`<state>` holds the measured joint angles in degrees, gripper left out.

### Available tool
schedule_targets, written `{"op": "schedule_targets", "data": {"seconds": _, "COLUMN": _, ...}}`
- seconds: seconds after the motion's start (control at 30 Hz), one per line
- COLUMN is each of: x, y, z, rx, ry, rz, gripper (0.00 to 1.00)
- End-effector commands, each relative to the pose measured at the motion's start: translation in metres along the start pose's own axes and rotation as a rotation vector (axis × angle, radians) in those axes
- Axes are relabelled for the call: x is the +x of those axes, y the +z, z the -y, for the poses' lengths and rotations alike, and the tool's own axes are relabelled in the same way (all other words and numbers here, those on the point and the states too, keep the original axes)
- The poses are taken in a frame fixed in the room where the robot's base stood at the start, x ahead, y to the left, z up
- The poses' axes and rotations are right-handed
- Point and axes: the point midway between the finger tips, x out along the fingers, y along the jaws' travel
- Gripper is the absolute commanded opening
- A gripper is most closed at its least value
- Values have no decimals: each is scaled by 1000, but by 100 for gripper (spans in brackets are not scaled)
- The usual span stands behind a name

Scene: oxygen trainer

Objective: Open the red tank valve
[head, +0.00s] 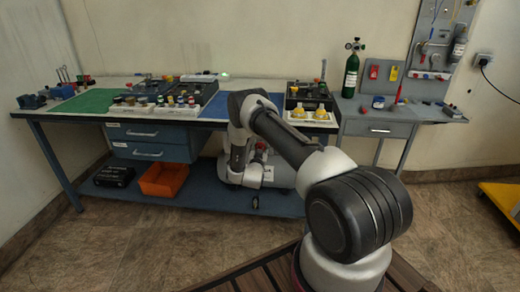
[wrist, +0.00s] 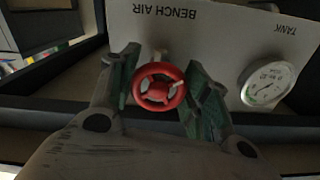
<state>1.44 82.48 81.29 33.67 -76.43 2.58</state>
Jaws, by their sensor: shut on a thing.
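The red tank valve is a small round red handwheel (wrist: 159,87), seen in the wrist view at the front of a light grey panel (wrist: 215,30). My gripper (wrist: 160,98) has one green-padded finger on each side of the wheel and is shut on it. A short pale stem shows behind the wheel. Upside down on the panel are the words "BENCH AIR" above the wheel and "TANK" to the right. A round white gauge (wrist: 268,84) sits right of the fingers. In the head view my arm reaches toward the bench's lower shelf, and my gripper is not clear there.
The workbench top (head: 100,101) carries trays of small parts. A green cylinder (head: 351,72) stands on the side table at right. An orange bin (head: 163,180) and a black case (head: 114,177) lie on the lower shelf (head: 215,198). Dark bars cross below the panel.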

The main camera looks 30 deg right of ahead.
Motion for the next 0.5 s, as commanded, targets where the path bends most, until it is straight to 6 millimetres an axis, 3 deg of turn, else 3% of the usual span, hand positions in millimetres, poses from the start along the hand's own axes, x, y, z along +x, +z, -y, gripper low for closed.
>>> {"op": "schedule_targets", "data": {"seconds": 0.5, "x": -1, "y": 2, "z": -3, "rx": -489, "ry": -2, "rz": 5, "gripper": 23}}
